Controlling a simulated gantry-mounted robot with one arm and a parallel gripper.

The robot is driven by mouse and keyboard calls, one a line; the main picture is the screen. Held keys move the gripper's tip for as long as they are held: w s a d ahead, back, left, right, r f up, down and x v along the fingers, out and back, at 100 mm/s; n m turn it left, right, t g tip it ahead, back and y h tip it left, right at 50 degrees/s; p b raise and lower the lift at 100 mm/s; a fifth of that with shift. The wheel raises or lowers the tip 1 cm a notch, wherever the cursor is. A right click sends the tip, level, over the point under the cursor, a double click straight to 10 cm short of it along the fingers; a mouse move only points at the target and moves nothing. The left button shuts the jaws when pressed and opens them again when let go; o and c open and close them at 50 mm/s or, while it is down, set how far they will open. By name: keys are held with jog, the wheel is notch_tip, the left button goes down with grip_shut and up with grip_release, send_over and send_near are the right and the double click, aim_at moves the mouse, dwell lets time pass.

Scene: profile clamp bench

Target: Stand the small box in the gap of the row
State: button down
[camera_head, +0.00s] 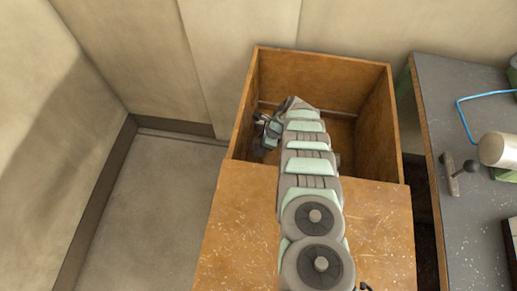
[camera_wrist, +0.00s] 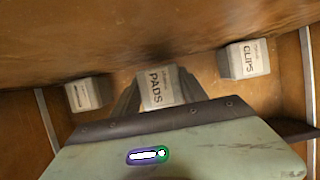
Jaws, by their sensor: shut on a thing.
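A small white box labelled PADS (camera_wrist: 155,84) is in the middle of the wrist view. The dark fingers of my gripper (camera_wrist: 158,95) stand on either side of it, and my gripper is shut on it. A white box labelled CLIPS (camera_wrist: 245,60) is to its right, and another pale box (camera_wrist: 88,94) with an unreadable label is to its left. Open room shows between the held box and each of these two. I cannot tell whether the held box touches the surface under it. In the head view my arm hides the boxes.
A wooden cabinet with an open bay (camera_head: 372,110) surrounds my wrist; its walls rise on the left, right and back. Its wooden top (camera_head: 240,235) lies in front. A grey bench (camera_head: 440,105) with a clamp (camera_head: 456,174) and a blue cable (camera_head: 468,122) stands at right.

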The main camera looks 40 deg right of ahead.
jog(key=f+b, duration=0.2)
jog(key=f, duration=0.1)
jog(key=shift+a+f, duration=0.15)
jog(key=shift+a, duration=0.05)
jog(key=shift+w+r, duration=0.2)
jog(key=shift+f, duration=0.25)
jog(key=c, duration=0.6)
grip_release()
jog(key=shift+r, duration=0.1)
jog(key=p+v, duration=0.6)
jog(key=v, duration=0.6)
jog(key=shift+r, duration=0.2)
